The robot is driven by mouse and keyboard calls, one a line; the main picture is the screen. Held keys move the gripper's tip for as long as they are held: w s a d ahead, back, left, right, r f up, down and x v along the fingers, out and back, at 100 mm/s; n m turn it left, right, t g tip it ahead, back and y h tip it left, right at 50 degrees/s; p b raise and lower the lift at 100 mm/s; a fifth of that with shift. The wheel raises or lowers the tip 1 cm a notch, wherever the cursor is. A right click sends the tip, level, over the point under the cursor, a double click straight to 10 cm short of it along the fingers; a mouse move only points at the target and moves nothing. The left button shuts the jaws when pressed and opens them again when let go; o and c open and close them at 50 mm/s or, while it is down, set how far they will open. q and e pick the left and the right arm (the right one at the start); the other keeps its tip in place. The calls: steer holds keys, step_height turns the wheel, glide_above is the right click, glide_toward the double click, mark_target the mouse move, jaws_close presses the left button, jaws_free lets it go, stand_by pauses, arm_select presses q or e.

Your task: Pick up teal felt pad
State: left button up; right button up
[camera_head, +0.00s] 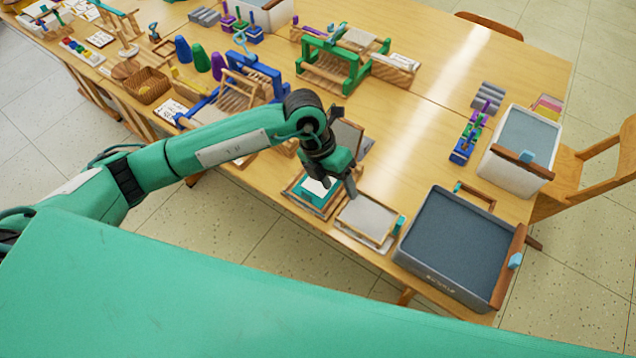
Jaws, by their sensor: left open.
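The teal felt pad (313,199) lies in a wooden-framed tray (294,193) near the front edge of the table. A small white patch shows on top of it. My left gripper (338,184) is open and points down over the right side of the pad. Its fingers and wrist hide part of the pad and the tray's back right. I cannot tell whether a finger touches the pad. My right gripper is not in view.
A grey pad in a wooden frame (366,220) sits just right of the tray. A large dark-topped bin (457,245) stands at the front right. A white bin (522,145) stands behind it. Green and blue looms (333,64) stand further back. The table's middle right is clear.

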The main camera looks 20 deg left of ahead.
arm_select(q)
steer(key=w+a+t+y, duration=0.1)
steer(key=w+a+y, duration=0.25)
steer(key=a, duration=0.35)
steer(key=p, duration=0.2)
glide_above(306, 192)
steer(key=shift+n+y, duration=0.3)
steer(key=shift+y, duration=0.15)
steer(key=f, duration=0.8)
steer(key=shift+s+d, duration=0.25)
steer(key=shift+w+f+p, duration=0.1)
steer(key=shift+f+p, duration=0.25)
steer(key=shift+f, duration=0.2)
steer(key=f, duration=0.1)
steer(key=f+p, duration=0.1)
steer(key=f, duration=0.1)
steer(key=shift+w+a+f, duration=0.15)
steer(key=shift+a, duration=0.05)
steer(key=shift+f, duration=0.6)
steer(key=c, duration=1)
steer(key=shift+r, duration=0.1)
steer(key=shift+c, duration=0.2)
